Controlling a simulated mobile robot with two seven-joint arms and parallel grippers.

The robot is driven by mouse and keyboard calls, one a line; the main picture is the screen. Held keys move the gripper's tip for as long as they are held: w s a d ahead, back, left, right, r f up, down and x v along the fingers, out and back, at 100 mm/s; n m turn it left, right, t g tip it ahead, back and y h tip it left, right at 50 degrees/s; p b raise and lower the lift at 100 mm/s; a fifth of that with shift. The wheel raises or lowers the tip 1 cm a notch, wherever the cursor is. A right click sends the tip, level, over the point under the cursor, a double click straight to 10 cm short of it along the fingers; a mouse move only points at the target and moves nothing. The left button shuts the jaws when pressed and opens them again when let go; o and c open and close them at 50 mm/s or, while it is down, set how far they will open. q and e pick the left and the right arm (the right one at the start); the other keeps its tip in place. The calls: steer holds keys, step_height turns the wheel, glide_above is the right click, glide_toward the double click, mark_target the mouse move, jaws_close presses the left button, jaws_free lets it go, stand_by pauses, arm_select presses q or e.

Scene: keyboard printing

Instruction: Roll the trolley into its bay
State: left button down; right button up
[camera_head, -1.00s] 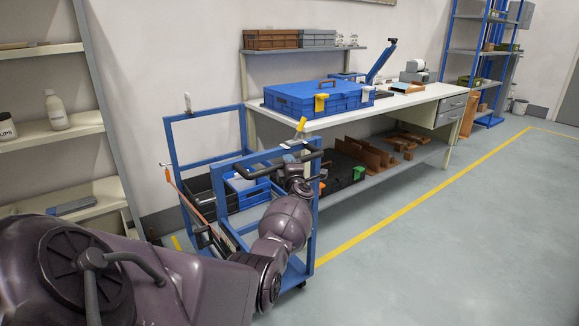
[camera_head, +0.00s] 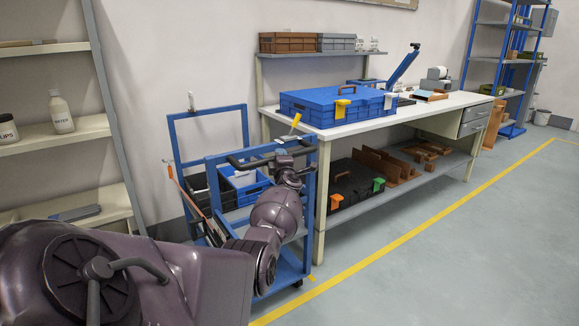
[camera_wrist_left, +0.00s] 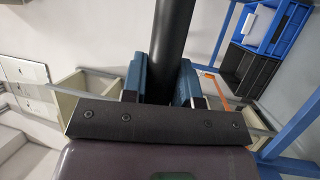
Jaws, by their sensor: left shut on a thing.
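The trolley (camera_head: 211,158) is a blue frame with posts, a lower deck and a black handle bar (camera_head: 240,163). It stands upright on the floor between the left shelf and the workbench, its right post close beside the bench's front leg; I cannot tell if they touch. My left gripper (camera_head: 287,165) is shut on the handle. In the left wrist view its two fingers (camera_wrist_left: 161,82) sit on either side of the black bar (camera_wrist_left: 174,35). A blue crate (camera_head: 245,186) and a dark crate ride on the trolley. My right gripper is out of view. No bay outline is clear around the trolley.
The workbench (camera_head: 375,119) holds a large blue case (camera_head: 330,107). A cream shelf (camera_head: 85,134) stands at the left. A yellow floor line (camera_head: 405,220) runs in front of the bench, with a short yellow mark near the trolley's wheels. The floor at right is clear.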

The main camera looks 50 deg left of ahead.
mark_target(271, 146)
arm_select(q)
steer(key=a, duration=0.2)
steer(key=a+b, duration=0.1)
steer(key=a, duration=0.1)
steer(key=shift+w+a+f+b, duration=0.15)
steer(key=shift+f+b, duration=0.05)
steer(key=shift+b, duration=0.1)
steer(key=shift+a+r, duration=0.1)
steer(key=shift+a, duration=0.35)
steer(key=shift+r, duration=0.3)
steer(key=shift+r, duration=0.1)
steer(key=c, duration=1.3)
jaws_free()
steer(key=shift+a, duration=0.1)
steer(key=shift+c, duration=0.2)
steer(key=o, duration=0.5)
steer(key=shift+a+f, duration=0.2)
steer(key=shift+c, duration=0.2)
steer(key=shift+d, duration=0.1)
